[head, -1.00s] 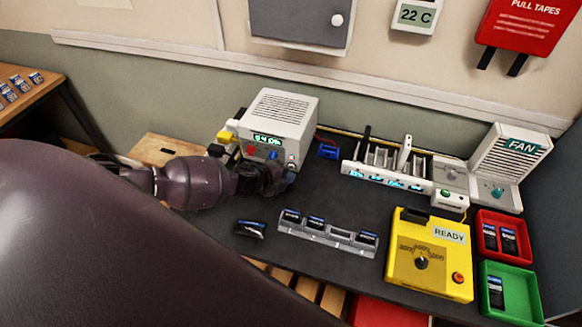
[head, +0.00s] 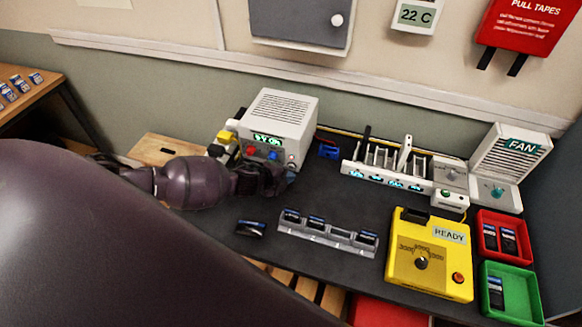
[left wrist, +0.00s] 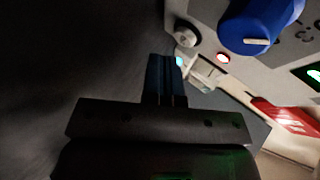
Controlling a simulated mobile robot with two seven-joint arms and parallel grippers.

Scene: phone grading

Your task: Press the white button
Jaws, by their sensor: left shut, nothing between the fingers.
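The white box device (head: 283,117) stands at the back of the dark bench, with a lit green display (head: 268,139) and a blue knob (head: 273,155) on its front. A small round whitish button (left wrist: 187,36) shows beside the large blue knob in the left wrist view; I take it for the white button. My left gripper (head: 284,180) is low at the front right of the device. Its closed, empty fingers (left wrist: 166,72) show close to the button, apart from it in the picture; contact cannot be told. My right gripper is not in view.
A grey holder (head: 328,235) with several small dark pieces lies in front, with one loose piece (head: 250,228) beside it. A yellow tester (head: 430,262), red tray (head: 503,258) and green tray (head: 525,300) stand right. A rack (head: 385,178) stands behind.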

